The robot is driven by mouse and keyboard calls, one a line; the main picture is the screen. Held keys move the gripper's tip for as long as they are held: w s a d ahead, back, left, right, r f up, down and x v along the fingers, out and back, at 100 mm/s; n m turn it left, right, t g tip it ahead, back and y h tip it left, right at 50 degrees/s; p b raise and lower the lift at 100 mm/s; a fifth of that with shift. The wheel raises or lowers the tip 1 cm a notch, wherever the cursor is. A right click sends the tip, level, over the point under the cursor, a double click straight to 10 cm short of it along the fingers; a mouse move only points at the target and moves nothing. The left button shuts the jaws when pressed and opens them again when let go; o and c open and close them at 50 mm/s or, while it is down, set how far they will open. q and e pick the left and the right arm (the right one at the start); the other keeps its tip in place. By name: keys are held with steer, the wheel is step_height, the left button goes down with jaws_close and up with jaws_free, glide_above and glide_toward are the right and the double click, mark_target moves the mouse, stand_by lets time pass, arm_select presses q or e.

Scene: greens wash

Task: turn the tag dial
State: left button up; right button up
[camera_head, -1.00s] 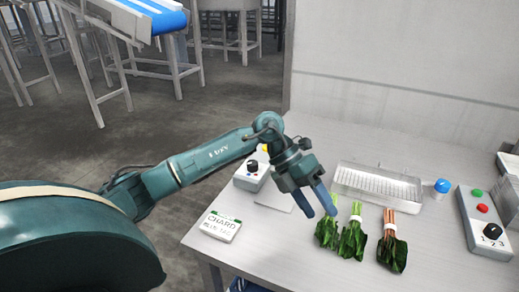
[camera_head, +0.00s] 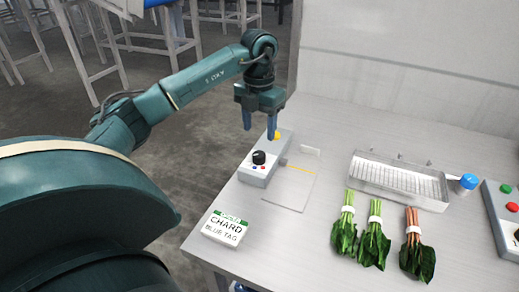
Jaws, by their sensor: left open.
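The tag dial is a black knob (camera_head: 259,157) on a small grey box (camera_head: 268,158) at the table's left edge. The box also bears a yellow button, partly hidden, and small red and blue dots by the knob. My left gripper (camera_head: 260,124) points down with open, empty fingers above the far end of the box, behind the knob and apart from it. A sign (camera_head: 225,228) reading "CHARD BLUE TAG" stands near the front left. My right gripper is not in view.
A flat grey plate (camera_head: 286,192) with a yellow line lies right of the box. Several bound bunches of greens (camera_head: 373,240) lie right of it. A wire-bottomed tray (camera_head: 372,188), a blue-capped jar (camera_head: 467,182) and another control box (camera_head: 499,210) stand farther right.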

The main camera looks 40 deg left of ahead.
mark_target(259, 153)
arm_select(q)
step_height(259, 153, down, 8)
steer(key=shift+f, duration=0.1)
stand_by(0.4)
steer(key=c, duration=1)
steer(key=shift+n+p, duration=0.3)
steer(key=n+p, duration=0.1)
steer(key=n, duration=0.7)
steer(key=shift+p, duration=0.4)
steer(key=shift+n, duration=0.3)
steer(key=shift+a, duration=0.1)
